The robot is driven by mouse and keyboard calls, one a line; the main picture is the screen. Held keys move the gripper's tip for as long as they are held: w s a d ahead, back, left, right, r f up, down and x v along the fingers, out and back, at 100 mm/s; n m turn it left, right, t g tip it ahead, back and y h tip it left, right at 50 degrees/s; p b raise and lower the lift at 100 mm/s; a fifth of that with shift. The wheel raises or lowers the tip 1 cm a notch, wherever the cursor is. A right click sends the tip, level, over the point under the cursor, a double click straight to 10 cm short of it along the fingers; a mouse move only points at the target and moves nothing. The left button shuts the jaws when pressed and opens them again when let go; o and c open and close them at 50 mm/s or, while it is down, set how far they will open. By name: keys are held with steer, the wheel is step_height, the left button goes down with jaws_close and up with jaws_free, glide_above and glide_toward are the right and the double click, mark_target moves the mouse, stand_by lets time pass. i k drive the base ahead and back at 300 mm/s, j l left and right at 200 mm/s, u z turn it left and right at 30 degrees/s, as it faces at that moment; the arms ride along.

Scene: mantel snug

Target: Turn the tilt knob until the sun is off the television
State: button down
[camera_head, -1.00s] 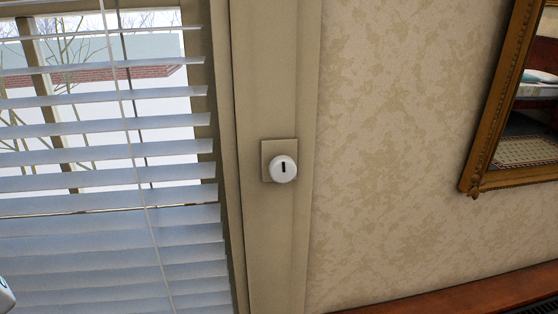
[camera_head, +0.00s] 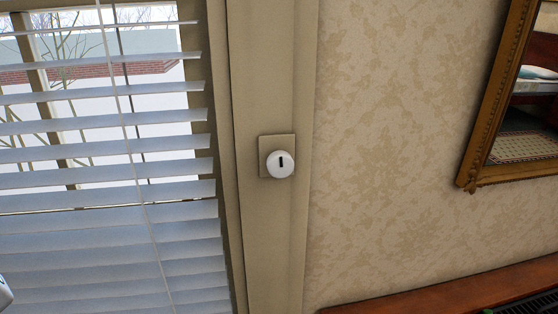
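The tilt knob (camera_head: 280,164) is a round white knob with a short dark mark that stands upright. It sits on a square beige plate (camera_head: 266,143) on the window frame's right post. The blind (camera_head: 100,212) hangs at the left with white slats. Its upper slats are apart and show the outdoors between them; the lower slats sit closer together. The television is not in view. My gripper is not clearly in view; only a small white piece shows at the lower left edge, and I cannot tell what it is. Nothing touches the knob.
A gilt-framed mirror (camera_head: 492,110) hangs on the patterned wall (camera_head: 390,150) at the right and reflects a bed and a rug. A reddish-brown wooden ledge (camera_head: 450,298) runs along the lower right, with a dark slotted thing (camera_head: 535,300) at the corner. The space before the knob is clear.

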mark_target(280, 164)
steer(key=u, duration=2.8)
steer(key=j+z, duration=0.1)
steer(key=z, duration=0.3)
steer(key=i+j+z, duration=0.1)
steer(key=z, duration=0.3)
steer(key=j+z, duration=0.1)
steer(key=z, duration=0.3)
steer(key=j+z, duration=0.15)
steer(key=z, duration=0.25)
steer(key=j+z, duration=0.1)
steer(key=z, duration=0.3)
